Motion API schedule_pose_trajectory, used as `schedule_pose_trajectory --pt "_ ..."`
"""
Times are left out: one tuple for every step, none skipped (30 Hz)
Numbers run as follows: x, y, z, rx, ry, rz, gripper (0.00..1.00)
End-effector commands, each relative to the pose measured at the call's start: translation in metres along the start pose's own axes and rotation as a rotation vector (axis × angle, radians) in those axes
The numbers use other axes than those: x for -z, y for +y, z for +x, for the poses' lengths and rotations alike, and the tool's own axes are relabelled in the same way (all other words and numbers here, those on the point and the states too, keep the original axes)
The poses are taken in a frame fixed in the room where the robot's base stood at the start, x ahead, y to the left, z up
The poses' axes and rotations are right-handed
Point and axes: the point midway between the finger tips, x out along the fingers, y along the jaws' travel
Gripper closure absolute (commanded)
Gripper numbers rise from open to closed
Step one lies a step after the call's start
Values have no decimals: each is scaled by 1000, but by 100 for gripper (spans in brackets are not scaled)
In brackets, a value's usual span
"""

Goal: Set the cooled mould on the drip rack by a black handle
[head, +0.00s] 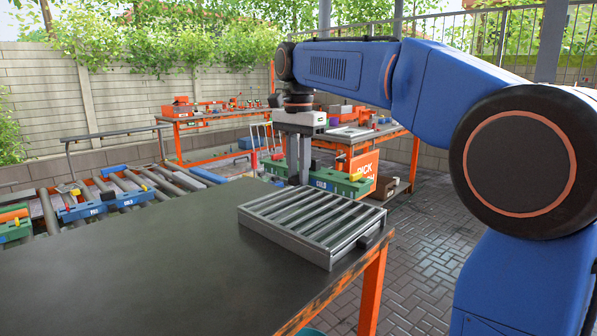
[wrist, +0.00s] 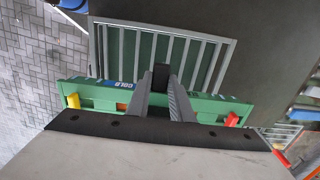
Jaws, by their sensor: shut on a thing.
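The green mould (head: 345,186) bears a blue label that reads COLD in the wrist view (wrist: 100,95). It has a yellow lever at one end and a red lever at the other. My gripper (wrist: 160,90) is shut on its black handle (wrist: 160,77), near the mould's middle. The grey slatted drip rack (head: 285,232) lies on the near table's right end and looks empty. The mould hangs roughly level at the rack's far edge in the head view; its height above it is hard to tell. The rack also shows in the wrist view (wrist: 95,45), partly covered by the mould.
The dark table top (head: 130,280) is clear left of the rack. A roller conveyor (head: 42,215) with blue moulds (head: 85,211) and a green one (head: 15,230) stands behind it at left. Orange benches (head: 205,122) and a PICK sign (head: 362,170) stand further back.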

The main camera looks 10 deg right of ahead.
Motion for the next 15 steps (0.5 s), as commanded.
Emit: schedule_pose_trajectory --pt "0 0 -1 2 1 0 100" --pt "0 0 -1 2 2 0 100" --pt "-1 0 -1 2 3 0 100" --pt "-2 0 -1 2 4 0 100" --pt "-2 0 -1 2 6 -1 100" --pt "-3 0 -1 2 9 -1 100" --pt "-3 0 1 1 8 0 100" --pt "-3 0 2 1 8 0 100" --pt "-3 0 5 1 8 0 100" --pt "-3 0 7 1 8 0 100" --pt "-3 0 9 1 8 0 100" --pt "-3 0 12 1 8 0 100" --pt "-3 0 14 1 8 0 100" --pt "-3 0 17 1 8 0 100" --pt "-3 0 20 0 7 0 100"
